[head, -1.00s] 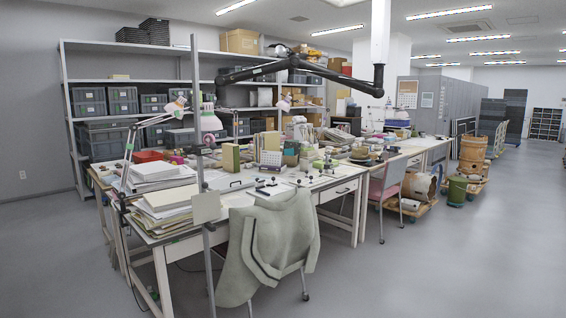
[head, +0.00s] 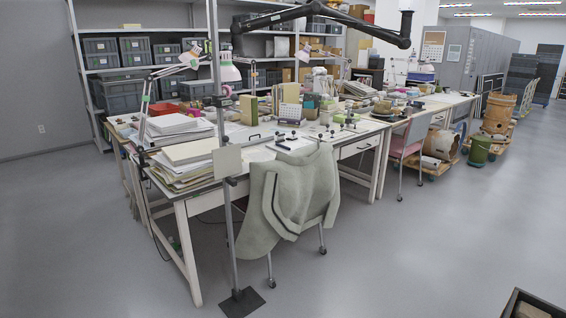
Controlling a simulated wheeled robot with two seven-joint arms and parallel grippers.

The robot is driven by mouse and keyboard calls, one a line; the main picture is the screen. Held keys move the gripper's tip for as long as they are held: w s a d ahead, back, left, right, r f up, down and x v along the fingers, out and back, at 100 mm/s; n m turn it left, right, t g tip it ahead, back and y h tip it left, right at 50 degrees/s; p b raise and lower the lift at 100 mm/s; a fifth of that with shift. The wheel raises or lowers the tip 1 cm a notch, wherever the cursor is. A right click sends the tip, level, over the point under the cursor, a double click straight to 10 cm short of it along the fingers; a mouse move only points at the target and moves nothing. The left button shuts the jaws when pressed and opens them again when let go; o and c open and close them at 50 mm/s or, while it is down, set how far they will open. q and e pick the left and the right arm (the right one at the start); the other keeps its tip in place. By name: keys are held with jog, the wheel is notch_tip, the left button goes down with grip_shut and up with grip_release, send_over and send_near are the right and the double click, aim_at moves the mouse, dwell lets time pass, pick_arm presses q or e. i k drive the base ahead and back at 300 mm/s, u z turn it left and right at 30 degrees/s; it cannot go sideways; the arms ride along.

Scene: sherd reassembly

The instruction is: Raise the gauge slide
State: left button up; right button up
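A tall thin grey post (head: 236,245) stands upright on a dark square foot (head: 241,302) on the floor, in front of the desk's left part. A pale flat plate (head: 228,160) sits on the post at about desktop height, with a small dark clamp (head: 231,181) just below it. Another dark clamp (head: 222,101) sits higher on the post. I cannot tell for sure which of these is the gauge slide. The top of the post is cut off by the picture edge. Neither of my grippers is in view.
A chair with a grey-green garment (head: 290,200) stands close to the right of the post. The desk (head: 200,205), with paper stacks (head: 190,165), is behind it. A dark crate (head: 535,303) is at the lower right. The floor in front and right is open.

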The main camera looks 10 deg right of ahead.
aim_at(351, 121)
jog(key=z, duration=0.95)
jog(key=i, duration=2.45)
jog(key=z, duration=0.5)
jog(key=i, duration=2.35)
jog(key=u, duration=0.35)
